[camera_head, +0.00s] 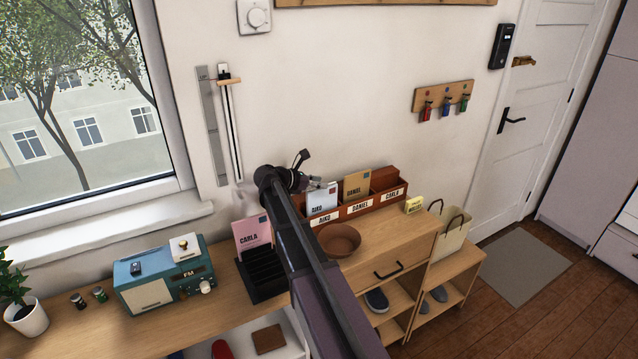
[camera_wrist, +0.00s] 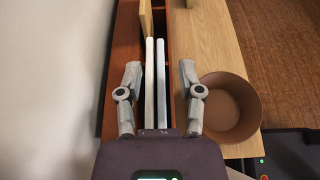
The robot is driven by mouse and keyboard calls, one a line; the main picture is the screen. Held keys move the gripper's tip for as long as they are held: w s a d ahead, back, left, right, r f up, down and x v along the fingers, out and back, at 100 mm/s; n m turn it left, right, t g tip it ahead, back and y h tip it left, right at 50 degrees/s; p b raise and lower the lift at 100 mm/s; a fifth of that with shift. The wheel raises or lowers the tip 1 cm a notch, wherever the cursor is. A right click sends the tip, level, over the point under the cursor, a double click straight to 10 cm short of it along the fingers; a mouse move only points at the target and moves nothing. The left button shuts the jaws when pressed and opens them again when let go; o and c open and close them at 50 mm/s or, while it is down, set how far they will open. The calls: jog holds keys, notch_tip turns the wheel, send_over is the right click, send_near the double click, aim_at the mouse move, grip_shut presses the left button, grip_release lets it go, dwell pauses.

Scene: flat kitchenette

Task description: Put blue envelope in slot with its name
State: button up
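The pale blue envelope (camera_head: 322,199) stands upright in the left slot of the brown wooden letter rack (camera_head: 355,208), behind a label that appears to read AIKO. The name on the envelope is small but looks the same. My gripper (camera_head: 315,183) is at its top edge, partly hidden by my arm. In the wrist view my gripper (camera_wrist: 160,75) is open, with one finger on each side of two pale upright edges (camera_wrist: 156,85) in the slot. Both fingers look apart from them. Which edge belongs to the blue envelope I cannot tell.
A tan DANIEL envelope (camera_head: 357,186) stands in the middle slot; the CARLA slot (camera_head: 393,194) looks empty. A pink CARLA envelope (camera_head: 251,234) stands in a black rack (camera_head: 262,277). A brown bowl (camera_head: 339,240) sits in front of the rack. A radio (camera_head: 163,277) stands left.

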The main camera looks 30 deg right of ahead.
dwell(0.4)
notch_tip(320, 180, up, 10)
jog(key=p, duration=1)
jog(key=s+a+r+p, duration=0.2)
jog(key=s+r+p, duration=0.2)
jog(key=s, duration=0.3)
jog(key=s+a+r+p, duration=0.2)
jog(key=s+r+p, duration=0.1)
jog(key=s, duration=0.4)
jog(key=shift+r+p, duration=0.35)
jog(key=shift+s, duration=0.1)
dwell(0.5)
jog(key=s+a+f+m+y+b, duration=0.4)
jog(key=s+a+f+m+y, duration=0.1)
jog(key=a+f+m, duration=0.4)
jog(key=s+a+f+m+y+b, duration=0.4)
jog(key=a+f+m+y, duration=0.4)
jog(key=a+f, duration=0.3)
jog(key=shift+s+m+y, duration=0.3)
jog(key=shift+s+m, duration=0.35)
jog(key=shift+m, duration=0.05)
